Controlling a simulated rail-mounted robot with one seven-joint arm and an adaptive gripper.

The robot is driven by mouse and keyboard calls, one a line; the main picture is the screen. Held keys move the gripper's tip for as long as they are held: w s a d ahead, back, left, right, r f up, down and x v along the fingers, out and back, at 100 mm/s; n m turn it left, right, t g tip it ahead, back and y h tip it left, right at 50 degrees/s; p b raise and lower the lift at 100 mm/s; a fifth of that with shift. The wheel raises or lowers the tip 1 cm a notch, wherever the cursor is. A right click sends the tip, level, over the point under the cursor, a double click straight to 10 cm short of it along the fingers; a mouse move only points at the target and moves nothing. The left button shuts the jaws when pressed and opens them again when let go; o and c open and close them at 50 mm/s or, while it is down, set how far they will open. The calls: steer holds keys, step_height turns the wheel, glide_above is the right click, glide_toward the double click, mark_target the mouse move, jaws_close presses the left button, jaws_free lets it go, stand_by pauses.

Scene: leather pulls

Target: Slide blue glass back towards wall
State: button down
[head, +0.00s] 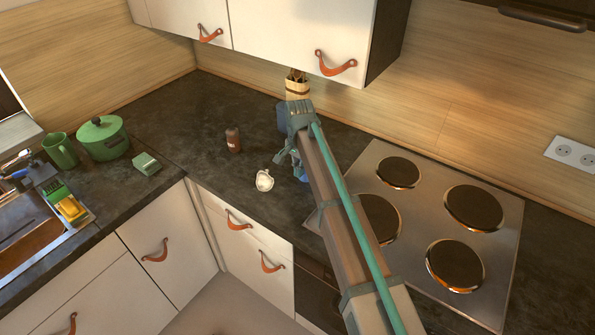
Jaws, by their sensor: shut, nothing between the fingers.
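The blue glass (301,174) stands on the dark worktop, mostly hidden behind my arm; only a small blue part shows at the arm's left edge. My gripper (281,158) hangs from the end of my arm, above the worktop and just up and left of the glass. It is shut and holds nothing. I cannot tell whether it touches the glass. The wooden wall (420,115) runs behind the worktop.
A small white pot (264,181) and a brown bottle (233,140) stand left of my gripper. A utensil holder (297,86) is by the wall. A hob (440,222) lies to the right. Cabinets (290,35) overhang the back.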

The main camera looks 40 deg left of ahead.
steer(key=w+b, duration=0.1)
steer(key=w, duration=0.7)
steer(key=w+b, duration=0.1)
steer(key=w, duration=0.8)
steer(key=shift+w+a, duration=0.2)
steer(key=shift+w, duration=0.1)
steer(key=shift+s, duration=0.1)
